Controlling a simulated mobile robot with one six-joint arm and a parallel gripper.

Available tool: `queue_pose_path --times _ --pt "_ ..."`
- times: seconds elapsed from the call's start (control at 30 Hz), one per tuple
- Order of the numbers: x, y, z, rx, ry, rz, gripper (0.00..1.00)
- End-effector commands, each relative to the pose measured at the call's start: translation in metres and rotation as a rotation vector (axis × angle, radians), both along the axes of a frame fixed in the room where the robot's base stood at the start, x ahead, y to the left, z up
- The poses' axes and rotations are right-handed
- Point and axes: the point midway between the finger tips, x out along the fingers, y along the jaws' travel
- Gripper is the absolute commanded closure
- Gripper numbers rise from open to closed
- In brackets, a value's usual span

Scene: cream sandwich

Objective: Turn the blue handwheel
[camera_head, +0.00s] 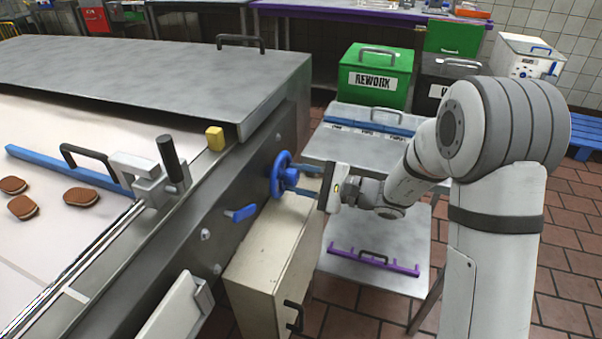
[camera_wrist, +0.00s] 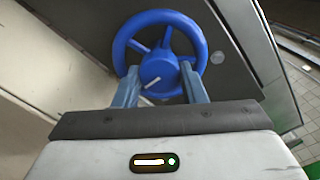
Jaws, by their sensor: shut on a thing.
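The blue handwheel (camera_head: 279,170) is mounted on the grey side panel of the machine. In the wrist view its round rim, spokes and hub (camera_wrist: 158,68) face me, with a white mark on the hub. My gripper (camera_head: 297,179) reaches it from the right. In the wrist view the two blue-grey fingers (camera_wrist: 160,82) stand one on each side of the hub, over the lower part of the wheel. My gripper is shut on the handwheel; the exact contact points are partly hidden.
A blue lever (camera_head: 240,213) sits on the panel left of the wheel. A cream cabinet (camera_head: 265,245) stands just below. A steel table (camera_head: 345,148) is behind my gripper. The conveyor (camera_head: 70,225) carries several brown sandwich biscuits. A green REWORK bin (camera_head: 376,76) stands behind.

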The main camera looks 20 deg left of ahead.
Motion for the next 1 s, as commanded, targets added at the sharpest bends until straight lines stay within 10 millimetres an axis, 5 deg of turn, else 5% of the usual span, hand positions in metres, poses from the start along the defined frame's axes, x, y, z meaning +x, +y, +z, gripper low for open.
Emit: queue_pose_path --times 1.0 --pt "-0.0024 0.0006 0.0008 0.067 0.865 0.000 0.85"
